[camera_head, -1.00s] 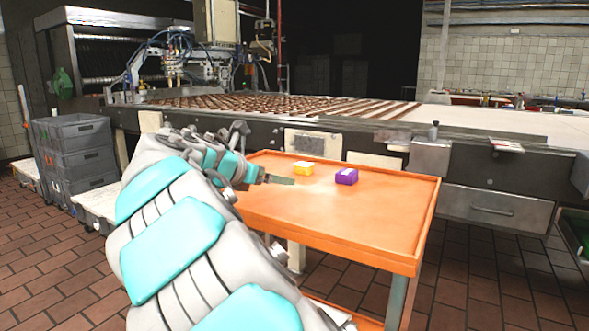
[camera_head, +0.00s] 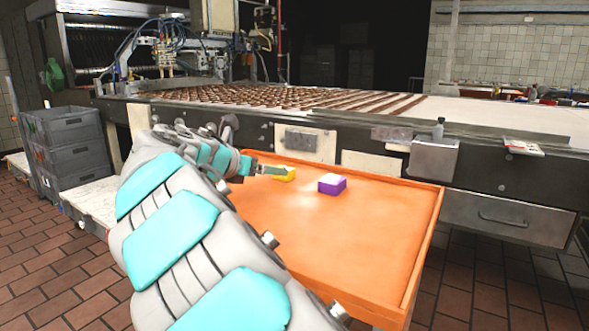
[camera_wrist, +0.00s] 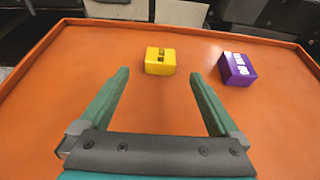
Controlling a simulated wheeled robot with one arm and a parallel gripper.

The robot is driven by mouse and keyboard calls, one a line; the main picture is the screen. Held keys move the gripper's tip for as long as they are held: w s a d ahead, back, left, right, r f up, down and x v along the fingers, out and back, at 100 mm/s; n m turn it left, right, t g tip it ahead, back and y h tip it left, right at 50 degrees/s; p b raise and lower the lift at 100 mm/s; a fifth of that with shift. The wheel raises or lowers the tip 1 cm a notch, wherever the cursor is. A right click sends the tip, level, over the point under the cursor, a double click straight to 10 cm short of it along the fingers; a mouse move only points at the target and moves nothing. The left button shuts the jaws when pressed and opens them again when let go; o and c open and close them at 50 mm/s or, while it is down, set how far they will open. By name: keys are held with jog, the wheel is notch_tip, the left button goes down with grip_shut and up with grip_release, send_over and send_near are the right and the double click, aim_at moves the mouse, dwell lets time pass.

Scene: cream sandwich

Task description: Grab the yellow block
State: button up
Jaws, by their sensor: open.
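The yellow block (camera_wrist: 160,61) lies on the orange tray table (camera_wrist: 50,110), beyond my fingertips and roughly between their lines in the wrist view. Dark markings show on its side. In the head view the yellow block (camera_head: 286,175) is partly hidden behind my gripper (camera_head: 270,169). My gripper (camera_wrist: 160,80) is open and empty, with its two green fingers spread apart. No contact with the block shows in the wrist view.
A purple block (camera_wrist: 237,69) with white markings lies to the right of the yellow one; it also shows in the head view (camera_head: 331,185). The table has a raised rim. A conveyor machine (camera_head: 300,97) stands behind it. Grey crates (camera_head: 70,140) stand at left.

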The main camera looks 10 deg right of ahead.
aim_at(291, 175)
jog(key=shift+x, duration=0.8)
jog(key=x, duration=0.6)
jog(key=shift+w+d+r, duration=0.2)
jog(key=shift+w+d, duration=0.05)
jog(key=shift+d, duration=0.1)
jog(key=c, duration=1.5)
